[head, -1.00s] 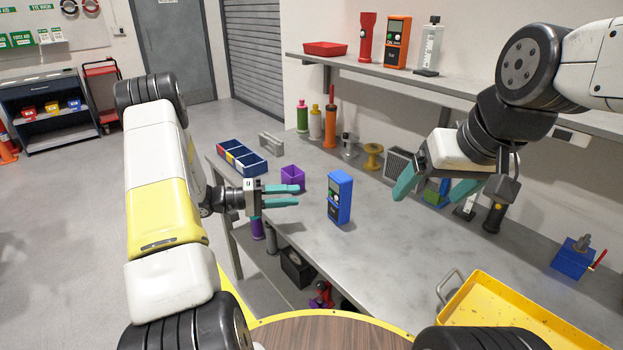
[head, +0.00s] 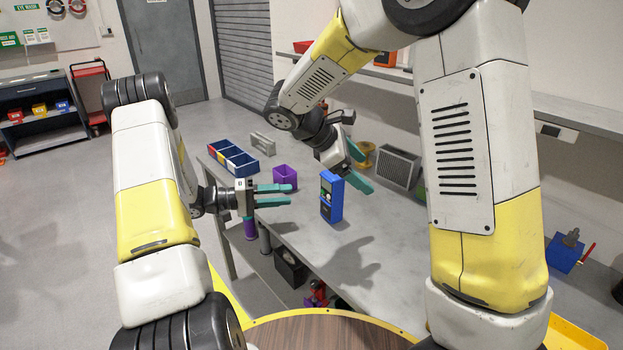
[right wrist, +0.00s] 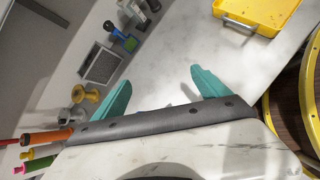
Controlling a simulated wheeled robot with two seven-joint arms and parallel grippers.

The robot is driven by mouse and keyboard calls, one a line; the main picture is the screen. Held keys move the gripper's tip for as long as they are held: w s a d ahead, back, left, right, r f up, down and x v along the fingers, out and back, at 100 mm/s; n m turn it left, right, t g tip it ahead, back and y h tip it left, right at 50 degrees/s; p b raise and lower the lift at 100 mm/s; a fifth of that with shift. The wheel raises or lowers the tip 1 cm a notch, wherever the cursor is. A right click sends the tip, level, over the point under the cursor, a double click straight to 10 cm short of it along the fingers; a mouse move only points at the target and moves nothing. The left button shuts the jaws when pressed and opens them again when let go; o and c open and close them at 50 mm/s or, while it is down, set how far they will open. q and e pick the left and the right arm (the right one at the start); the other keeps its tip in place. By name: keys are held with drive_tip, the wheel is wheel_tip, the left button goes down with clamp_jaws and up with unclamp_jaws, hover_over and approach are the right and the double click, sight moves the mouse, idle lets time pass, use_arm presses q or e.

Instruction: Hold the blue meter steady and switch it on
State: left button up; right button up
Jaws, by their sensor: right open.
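The blue meter (head: 331,203) stands upright on the grey workbench (head: 300,232), with a dark face and a small round light-coloured control. My left gripper (head: 289,194) is open and empty, its teal fingers level and pointing at the meter from the left, with a gap before it. My right gripper (head: 362,172) is open above and just behind the meter, fingers slanting down to the right; it seems empty. I cannot tell whether it touches the meter. Its fingers also show in the right wrist view (right wrist: 162,85), where the meter is not clearly visible.
A purple bin (head: 285,177) and a blue divided tray (head: 233,158) lie behind my left gripper. A grey vented box (head: 400,168) and a yellow spool (head: 364,155) stand at the back. A yellow tray (right wrist: 255,12) is in the right wrist view. The bench front is clear.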

sight(325, 179)
drive_tip(key=w+a+f+n+t+h, duration=0.1)
drive_tip(key=w+a+f+n, duration=0.1)
drive_tip(key=a, duration=0.2)
drive_tip(key=w+a+f+n+t, duration=0.2)
drive_tip(key=a, duration=0.1)
drive_tip(key=w+a+f+n+t+h, duration=0.1)
drive_tip(key=w+a+f+n, duration=0.1)
drive_tip(key=a+f+n, duration=0.1)
drive_tip(key=shift+a+h, duration=0.3)
drive_tip(key=shift+a, duration=0.55)
drive_tip(key=shift+t, duration=0.3)
drive_tip(key=shift+x, duration=3.8)
drive_tip(key=c, duration=1.6)
use_arm(q)
clamp_jaws()
